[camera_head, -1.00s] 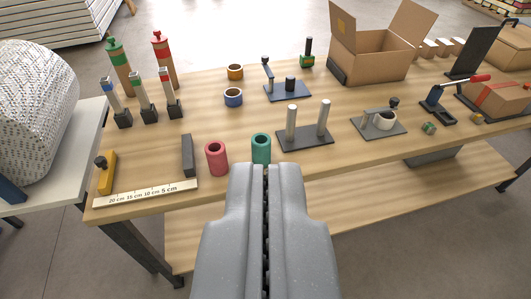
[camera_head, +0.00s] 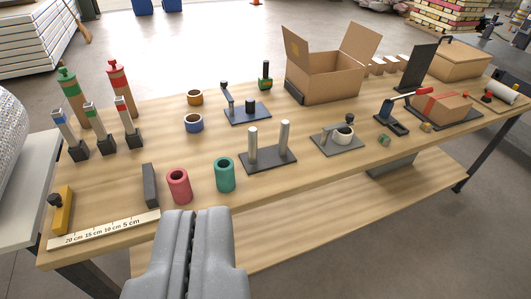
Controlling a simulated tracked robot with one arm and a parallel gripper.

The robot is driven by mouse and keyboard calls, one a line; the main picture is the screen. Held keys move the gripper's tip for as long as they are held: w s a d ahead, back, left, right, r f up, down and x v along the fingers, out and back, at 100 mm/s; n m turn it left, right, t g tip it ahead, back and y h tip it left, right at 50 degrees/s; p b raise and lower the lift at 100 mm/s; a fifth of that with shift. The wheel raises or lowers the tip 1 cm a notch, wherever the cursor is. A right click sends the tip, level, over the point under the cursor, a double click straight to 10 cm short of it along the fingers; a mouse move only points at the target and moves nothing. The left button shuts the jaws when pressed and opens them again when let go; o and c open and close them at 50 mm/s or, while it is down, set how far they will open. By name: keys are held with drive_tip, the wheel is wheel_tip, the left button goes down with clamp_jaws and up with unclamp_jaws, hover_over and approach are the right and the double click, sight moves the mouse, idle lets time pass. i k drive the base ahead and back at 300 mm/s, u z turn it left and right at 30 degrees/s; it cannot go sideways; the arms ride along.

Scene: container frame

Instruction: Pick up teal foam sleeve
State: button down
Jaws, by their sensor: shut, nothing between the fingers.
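The teal foam sleeve (camera_head: 224,176) is a short upright hollow tube near the front edge of the wooden table, in the middle-left of the view. A similar pinkish-red sleeve (camera_head: 179,187) stands just to its left, with a small gap between them. My gripper (camera_head: 197,212) is shut and empty. It shows at the bottom of the view, its tips below and slightly left of the teal sleeve in the picture, apart from it.
A black plate with two metal posts (camera_head: 267,158) stands right of the teal sleeve. A dark block (camera_head: 149,185) and a ruler strip (camera_head: 104,229) lie to the left. Blue (camera_head: 193,123) and orange (camera_head: 195,98) rings sit behind. An open cardboard box (camera_head: 330,80) stands farther back.

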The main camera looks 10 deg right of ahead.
sight(224, 170)
drive_tip(key=z, duration=0.7)
drive_tip(key=i, duration=1.45)
drive_tip(key=u, duration=1.2)
